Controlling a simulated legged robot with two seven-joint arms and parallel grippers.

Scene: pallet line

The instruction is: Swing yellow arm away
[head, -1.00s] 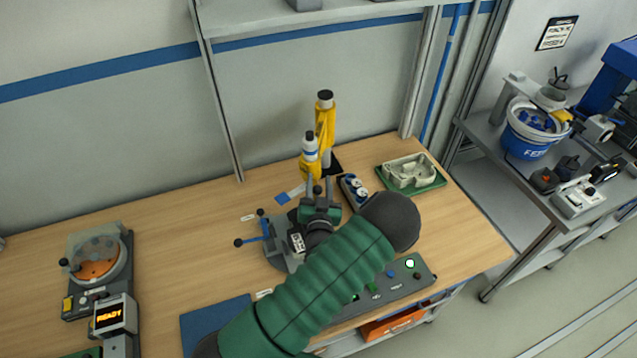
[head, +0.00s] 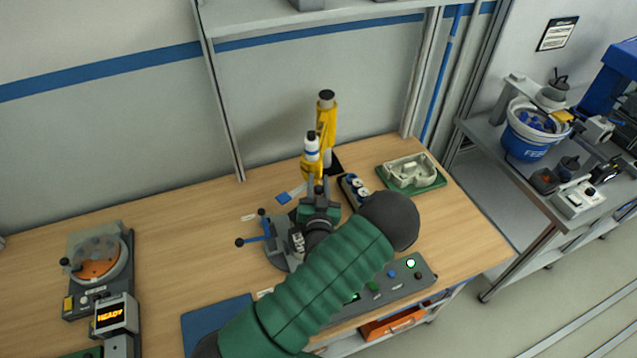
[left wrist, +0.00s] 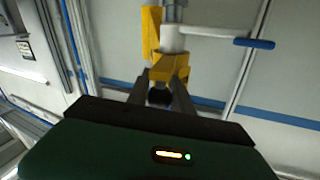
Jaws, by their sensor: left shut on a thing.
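The yellow arm (head: 326,128) stands upright at the back of the wooden table, with a black cap on top and a white and yellow front part (head: 311,158). In the left wrist view the yellow arm (left wrist: 174,66) is straight ahead, with a white bar and a blue handle (left wrist: 254,43) reaching right. My left gripper (head: 318,190) is at the lower end of the front part. In the left wrist view its fingers (left wrist: 160,92) are closed around a dark piece below the yellow block. My forearm hides part of the fixture beneath. My right gripper is not in view.
A grey fixture with blue-handled levers (head: 252,241) stands just left of my gripper. A green tray with a pale casting (head: 412,172) and a control panel (head: 400,275) are to the right. A dial device (head: 97,262) is at far left.

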